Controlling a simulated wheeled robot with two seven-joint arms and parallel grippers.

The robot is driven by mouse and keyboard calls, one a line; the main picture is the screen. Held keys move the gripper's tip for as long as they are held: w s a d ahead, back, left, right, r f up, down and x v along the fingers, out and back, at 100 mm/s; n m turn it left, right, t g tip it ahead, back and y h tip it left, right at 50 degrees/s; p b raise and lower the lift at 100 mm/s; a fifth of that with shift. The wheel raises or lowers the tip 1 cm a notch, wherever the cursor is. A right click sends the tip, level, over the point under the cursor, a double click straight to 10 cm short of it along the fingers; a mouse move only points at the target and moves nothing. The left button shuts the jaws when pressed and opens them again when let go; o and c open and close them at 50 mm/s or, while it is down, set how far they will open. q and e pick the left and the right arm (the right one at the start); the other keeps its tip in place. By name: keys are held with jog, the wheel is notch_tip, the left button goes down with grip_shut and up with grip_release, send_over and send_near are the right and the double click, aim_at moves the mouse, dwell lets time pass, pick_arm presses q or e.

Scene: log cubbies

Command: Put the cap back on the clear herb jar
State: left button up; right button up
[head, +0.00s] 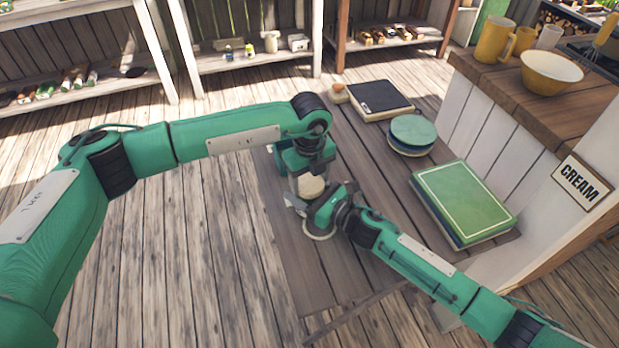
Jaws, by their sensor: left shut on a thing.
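My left gripper (308,168) points down over the table and is shut on a pale, round, cream-coloured piece (311,188), which looks like the cap. My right gripper (312,208) comes in from the right, just below this piece and close to it. A finger of it shows at its left side, but its grip is hidden. A pale ring (320,236) shows on the table under the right gripper; I cannot tell whether it is the jar's base. The clear jar itself is not plainly visible, and the grippers cover that spot.
The wooden table (285,250) also holds a green book stack (462,200), a round green-topped stack (412,132) and a dark flat box (380,97). A counter (510,85) with yellow mugs and a bowl (551,70) stands right. Low shelves line the back.

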pick_arm(q)
jog(key=shift+m, duration=0.7)
jog(key=o, duration=1.1)
jog(key=shift+r, duration=2.25)
jog(key=shift+c, duration=0.5)
